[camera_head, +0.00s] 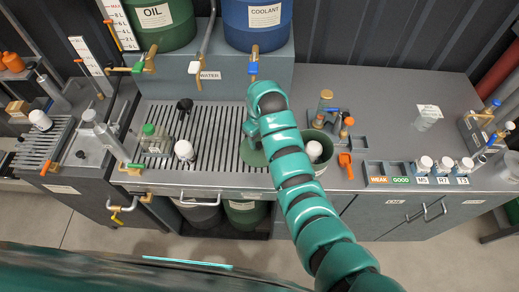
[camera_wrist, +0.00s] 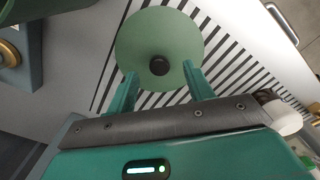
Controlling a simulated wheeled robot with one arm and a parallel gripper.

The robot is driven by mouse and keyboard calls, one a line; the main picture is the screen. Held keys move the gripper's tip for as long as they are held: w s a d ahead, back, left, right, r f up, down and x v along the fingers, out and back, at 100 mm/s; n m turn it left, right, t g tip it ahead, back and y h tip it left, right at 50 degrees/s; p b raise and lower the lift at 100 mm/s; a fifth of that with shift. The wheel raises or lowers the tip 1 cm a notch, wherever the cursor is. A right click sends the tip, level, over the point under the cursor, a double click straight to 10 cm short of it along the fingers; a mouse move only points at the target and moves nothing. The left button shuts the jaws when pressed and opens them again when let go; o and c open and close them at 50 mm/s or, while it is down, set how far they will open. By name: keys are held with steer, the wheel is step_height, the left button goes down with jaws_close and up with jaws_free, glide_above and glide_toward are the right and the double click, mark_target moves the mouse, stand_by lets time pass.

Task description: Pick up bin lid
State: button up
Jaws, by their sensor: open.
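The bin lid is a round, pale green disc with a dark knob at its centre. In the wrist view the bin lid (camera_wrist: 160,35) lies over the slotted drain grate, its knob (camera_wrist: 159,66) facing me. My gripper (camera_wrist: 160,72) is open, with one green finger on each side of the knob in the picture. I see no clear contact, and the depth gap is hard to judge. In the head view the lid (camera_head: 250,154) shows left of my arm, which hides part of it and the gripper. A green bin (camera_head: 323,168) stands just right, partly behind my arm.
The slotted grate (camera_head: 215,130) carries a green-capped bottle (camera_head: 154,139) and a white-capped item (camera_head: 184,150). Orange and brass items stand right of the bin. A labelled rack (camera_head: 405,173) lies further right. Green and blue drums (camera_head: 257,22) stand behind.

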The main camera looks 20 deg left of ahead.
mark_target(259, 144)
steer(key=shift+w+a+f+p, duration=0.1)
steer(key=shift+a+f+p, duration=0.05)
steer(key=shift+f+p, duration=0.9)
steer(key=shift+w+f+p, duration=0.15)
steer(key=shift+f+p, duration=0.7)
steer(key=shift+f, duration=0.6)
steer(key=c, duration=1.1)
steer(key=shift+a+r, duration=0.1)
steer(key=shift+r, duration=0.05)
